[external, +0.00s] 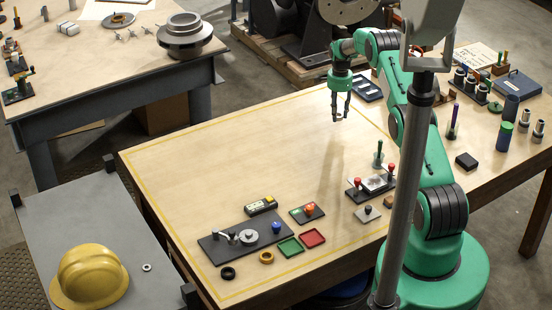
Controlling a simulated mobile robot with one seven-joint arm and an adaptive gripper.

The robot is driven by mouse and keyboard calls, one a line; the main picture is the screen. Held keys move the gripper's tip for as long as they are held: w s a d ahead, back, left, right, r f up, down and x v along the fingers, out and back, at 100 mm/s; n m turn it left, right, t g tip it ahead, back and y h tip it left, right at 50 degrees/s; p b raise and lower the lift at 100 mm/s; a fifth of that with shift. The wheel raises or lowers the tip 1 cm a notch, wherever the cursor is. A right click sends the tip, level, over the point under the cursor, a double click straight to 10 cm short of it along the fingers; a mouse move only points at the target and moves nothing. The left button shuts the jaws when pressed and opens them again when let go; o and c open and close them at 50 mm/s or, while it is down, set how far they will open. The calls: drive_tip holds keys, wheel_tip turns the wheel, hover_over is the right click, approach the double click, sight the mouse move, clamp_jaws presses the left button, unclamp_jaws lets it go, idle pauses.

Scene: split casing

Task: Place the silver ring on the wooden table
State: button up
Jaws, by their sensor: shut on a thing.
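A small silver ring (146,267) lies on the grey cart top at the lower left, beside a yellow hard hat. The wooden table (210,170) with a yellow border line fills the middle. My gripper (340,117) hangs pointing down above the far right part of this table, far from that ring.
The yellow hard hat (91,275) stands on the grey cart (62,200). A dark plate with metal parts (244,239), a green tray (290,247) and a red tray (312,238) lie near the table's front edge. The table's middle and left are clear.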

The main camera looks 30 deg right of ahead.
sight(337, 126)
drive_tip(key=shift+f+p, duration=0.3)
drive_tip(key=shift+f, duration=1.4)
drive_tip(key=shift+f, duration=0.15)
drive_tip(key=o, duration=1.2)
wheel_tip(337, 126, up, 12)
drive_tip(key=b, duration=0.1)
drive_tip(key=shift+r, duration=0.25)
